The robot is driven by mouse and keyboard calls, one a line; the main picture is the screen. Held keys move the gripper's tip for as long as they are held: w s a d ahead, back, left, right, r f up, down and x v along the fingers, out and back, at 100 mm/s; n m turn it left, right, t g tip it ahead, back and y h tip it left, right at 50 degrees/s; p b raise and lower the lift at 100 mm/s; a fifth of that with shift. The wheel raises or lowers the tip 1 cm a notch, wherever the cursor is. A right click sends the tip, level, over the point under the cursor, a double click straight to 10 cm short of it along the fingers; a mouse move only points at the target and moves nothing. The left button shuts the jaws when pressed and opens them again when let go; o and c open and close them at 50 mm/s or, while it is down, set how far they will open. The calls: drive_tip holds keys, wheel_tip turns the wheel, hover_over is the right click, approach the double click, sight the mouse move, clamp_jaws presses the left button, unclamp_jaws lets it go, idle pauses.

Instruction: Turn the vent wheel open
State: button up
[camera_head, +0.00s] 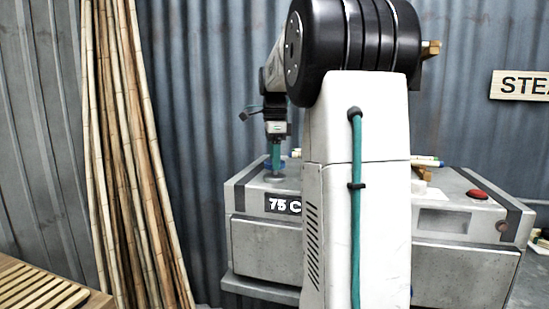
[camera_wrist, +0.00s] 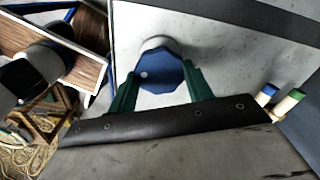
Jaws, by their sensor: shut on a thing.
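The blue vent wheel (camera_wrist: 162,76) sits on a short round stem on the grey steam box. It has a faceted rim and a small pale dot left of its middle. My gripper (camera_wrist: 161,86) has its two green fingers on either side of the wheel and is shut on it. In the head view, my gripper (camera_head: 276,158) points straight down onto the wheel (camera_head: 282,164) at the box's left end. The fingers hide part of the wheel there.
The grey steam box (camera_head: 262,245) carries a "75 C" display (camera_head: 284,204) and a red button (camera_head: 477,194). Rattan poles (camera_head: 125,150) lean on the corrugated wall at left. A slatted bench (camera_head: 40,290) is at lower left. Green- and blue-capped sticks (camera_wrist: 284,105) lie right of my gripper.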

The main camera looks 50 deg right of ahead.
drive_tip(key=shift+r, duration=0.1)
drive_tip(key=o, duration=1)
drive_tip(key=shift+c, duration=0.2)
wheel_tip(320, 180, up, 8)
drive_tip(key=shift+f, duration=0.1)
